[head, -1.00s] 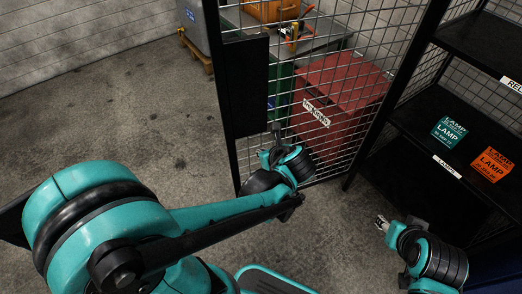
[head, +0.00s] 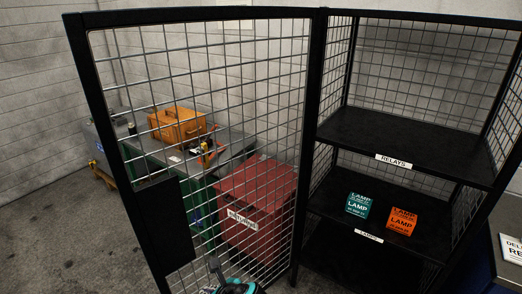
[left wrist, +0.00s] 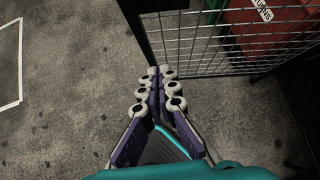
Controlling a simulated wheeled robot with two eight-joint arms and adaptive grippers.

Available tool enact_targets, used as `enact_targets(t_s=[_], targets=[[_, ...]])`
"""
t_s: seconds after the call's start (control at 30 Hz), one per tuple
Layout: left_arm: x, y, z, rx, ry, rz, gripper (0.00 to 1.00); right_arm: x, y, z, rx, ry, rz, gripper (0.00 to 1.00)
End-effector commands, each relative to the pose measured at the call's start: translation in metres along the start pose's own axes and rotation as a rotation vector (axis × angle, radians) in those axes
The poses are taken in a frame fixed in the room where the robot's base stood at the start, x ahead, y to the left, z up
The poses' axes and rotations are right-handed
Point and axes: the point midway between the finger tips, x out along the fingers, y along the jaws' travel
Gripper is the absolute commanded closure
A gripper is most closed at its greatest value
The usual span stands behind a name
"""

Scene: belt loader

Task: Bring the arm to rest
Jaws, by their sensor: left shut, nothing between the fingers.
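My left gripper (left wrist: 157,88) shows in the left wrist view with its fingers together and nothing between them. It hangs over bare concrete floor, beside the mesh cage door. In the head view only a small teal and black part of my left arm (head: 238,286) shows at the bottom edge, in front of the door. My right gripper is not in view.
The open mesh door (head: 190,20) stands on the left of a black shelf cage. A teal lamp box (head: 358,205) and an orange lamp box (head: 402,221) sit on the middle shelf (head: 330,202). Behind the mesh are a red bin (head: 262,185) and an orange case (head: 177,124).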

Motion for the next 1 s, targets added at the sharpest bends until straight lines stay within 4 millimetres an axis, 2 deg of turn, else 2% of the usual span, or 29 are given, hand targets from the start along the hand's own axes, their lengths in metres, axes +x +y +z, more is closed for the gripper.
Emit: enact_targets(t_s=[0.07, 0.17, 0.4, 0.5, 0.6, 0.7, 0.77, 0.97, 1.0], targets=[[0.002, 0.006, 0.001, -0.114, 0.036, -0.006, 1.00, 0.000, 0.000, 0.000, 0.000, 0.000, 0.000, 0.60], [0.003, 0.017, -0.001, -0.405, 0.125, -0.016, 1.00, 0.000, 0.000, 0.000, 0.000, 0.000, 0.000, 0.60], [-0.008, 0.038, -0.005, -1.423, 0.421, 0.036, 1.00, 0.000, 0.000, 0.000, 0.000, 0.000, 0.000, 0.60], [-0.016, 0.041, -0.003, -1.800, 0.528, 0.086, 1.00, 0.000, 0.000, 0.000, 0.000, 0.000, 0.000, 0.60], [-0.023, 0.042, 0.001, -2.083, 0.611, 0.137, 1.00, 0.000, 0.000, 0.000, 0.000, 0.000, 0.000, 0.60], [-0.027, 0.042, 0.004, -2.256, 0.665, 0.173, 1.00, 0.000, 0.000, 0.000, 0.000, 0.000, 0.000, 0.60], [-0.029, 0.042, 0.005, -2.311, 0.683, 0.188, 1.00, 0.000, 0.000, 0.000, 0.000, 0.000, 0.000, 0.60], [-0.030, 0.041, 0.006, -2.344, 0.694, 0.195, 1.00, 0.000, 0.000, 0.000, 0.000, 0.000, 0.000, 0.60], [-0.030, 0.041, 0.005, -2.343, 0.694, 0.195, 1.00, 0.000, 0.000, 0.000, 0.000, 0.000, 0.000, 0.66]])
